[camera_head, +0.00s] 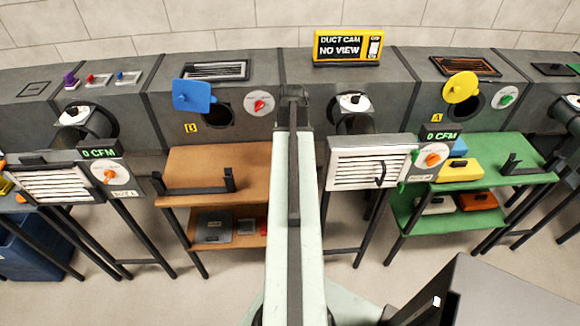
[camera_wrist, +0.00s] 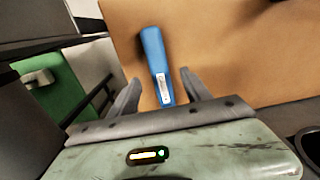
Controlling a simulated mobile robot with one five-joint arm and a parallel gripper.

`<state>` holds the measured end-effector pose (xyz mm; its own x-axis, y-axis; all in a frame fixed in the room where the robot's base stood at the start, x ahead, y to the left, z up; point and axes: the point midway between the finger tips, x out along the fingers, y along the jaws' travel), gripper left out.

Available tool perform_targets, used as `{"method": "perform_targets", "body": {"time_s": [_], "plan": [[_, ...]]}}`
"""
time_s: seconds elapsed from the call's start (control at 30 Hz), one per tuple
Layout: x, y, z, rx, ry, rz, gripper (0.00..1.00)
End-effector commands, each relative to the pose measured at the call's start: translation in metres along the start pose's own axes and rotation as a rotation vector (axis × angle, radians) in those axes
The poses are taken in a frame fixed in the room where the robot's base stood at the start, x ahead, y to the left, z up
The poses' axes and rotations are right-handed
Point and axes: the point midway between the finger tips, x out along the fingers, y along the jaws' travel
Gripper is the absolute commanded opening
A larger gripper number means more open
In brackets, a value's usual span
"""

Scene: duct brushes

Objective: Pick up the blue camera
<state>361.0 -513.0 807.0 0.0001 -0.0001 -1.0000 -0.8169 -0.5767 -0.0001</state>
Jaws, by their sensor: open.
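The blue camera is most likely the long blue body with a pale label (camera_wrist: 156,62) in the wrist view. It lies on a brown surface (camera_wrist: 230,50), and its near end runs in behind the edge of my wrist. My gripper (camera_wrist: 159,77) is open, with one finger on each side of the blue body and a gap visible on both sides. I cannot tell how far above the surface the fingers are. In the head view my arm covers this spot, and neither the blue body nor my fingertips can be made out.
In the head view a brown two-level cart (camera_head: 215,160) stands left of my arm, with a black bracket on top. A green cart (camera_head: 510,150) with yellow and blue items stands right. The grey duct (camera_head: 245,80) runs behind; a white louvred vent (camera_head: 365,170) is close right.

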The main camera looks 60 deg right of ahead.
Motion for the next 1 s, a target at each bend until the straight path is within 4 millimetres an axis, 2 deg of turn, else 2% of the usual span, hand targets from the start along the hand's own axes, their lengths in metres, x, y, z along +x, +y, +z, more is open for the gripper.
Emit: {"method": "perform_targets", "body": {"time_s": [0.33,0.6,0.67,0.8,0.83,1.0], "plan": [[0.051,0.0,-0.001,-0.002,0.0,0.0,0.56],[0.05,-0.001,-0.001,-0.002,0.0,0.0,0.56],[0.05,-0.001,-0.001,-0.003,0.0,0.0,0.42],[0.05,-0.001,-0.001,-0.003,0.0,0.0,0.04],[0.05,-0.001,-0.001,-0.003,0.0,0.0,0.0],[0.05,-0.001,-0.001,-0.003,0.0,0.0,0.0]]}}
